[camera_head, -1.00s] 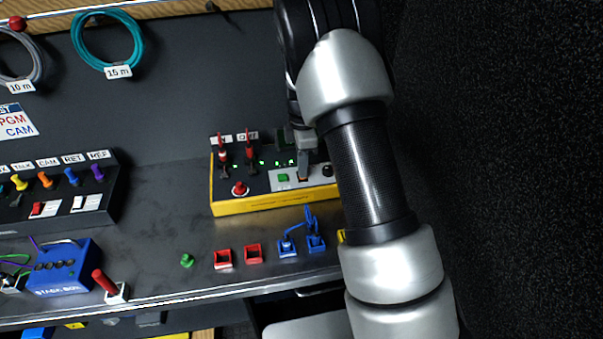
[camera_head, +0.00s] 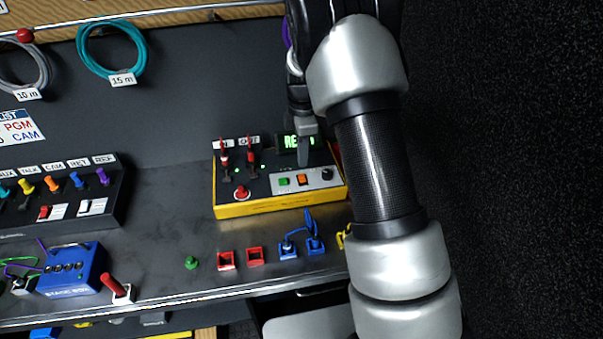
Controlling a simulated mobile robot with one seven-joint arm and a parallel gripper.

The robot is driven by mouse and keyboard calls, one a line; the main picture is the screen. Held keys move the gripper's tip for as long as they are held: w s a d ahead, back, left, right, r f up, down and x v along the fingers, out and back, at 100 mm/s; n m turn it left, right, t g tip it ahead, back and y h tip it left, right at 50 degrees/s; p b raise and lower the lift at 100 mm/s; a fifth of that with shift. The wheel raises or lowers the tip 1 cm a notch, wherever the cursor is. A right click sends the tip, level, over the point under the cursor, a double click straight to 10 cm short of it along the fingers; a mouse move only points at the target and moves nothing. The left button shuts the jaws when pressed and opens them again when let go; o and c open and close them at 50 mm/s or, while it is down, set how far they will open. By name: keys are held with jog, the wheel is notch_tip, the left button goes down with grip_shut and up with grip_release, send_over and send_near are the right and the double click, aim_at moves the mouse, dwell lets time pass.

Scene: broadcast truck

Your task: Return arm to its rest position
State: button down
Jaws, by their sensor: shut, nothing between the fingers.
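My arm reaches up the right side of the view and bends over at the top. My gripper (camera_head: 303,160) points down over the back of the yellow-edged control box (camera_head: 280,206), with its fingers closed and empty. Its tips appear above the box's white button strip, which carries a green button (camera_head: 284,182), an orange button (camera_head: 303,180) and a black knob (camera_head: 326,174). I cannot tell the exact gap to the box. A green lit display (camera_head: 287,142) is partly hidden behind the gripper.
A black panel with coloured plugs (camera_head: 60,195) stands at left, with a blue stage box (camera_head: 72,270) in front. Red sockets (camera_head: 255,256) and blue connectors (camera_head: 315,245) line the bench's front edge. Coiled cables (camera_head: 110,55) hang behind. Bare bench (camera_head: 170,210) lies left of the control box.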

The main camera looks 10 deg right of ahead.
jog(key=shift+r, duration=0.45)
jog(key=s+r+m+t+p, duration=0.1)
jog(key=s+r+m, duration=0.35)
jog(key=r, duration=0.55)
jog(key=s+r+m+t+p, duration=0.25)
jog(key=s+r, duration=0.35)
jog(key=r, duration=0.4)
jog(key=s+r+m+t+p, duration=0.1)
jog(key=s+r+m, duration=0.3)
jog(key=s, duration=0.5)
jog(key=s+r+m+t+p, duration=0.1)
jog(key=s+r+m, duration=0.3)
jog(key=s+m, duration=0.3)
jog(key=s, duration=0.3)
jog(key=shift+s, duration=0.25)
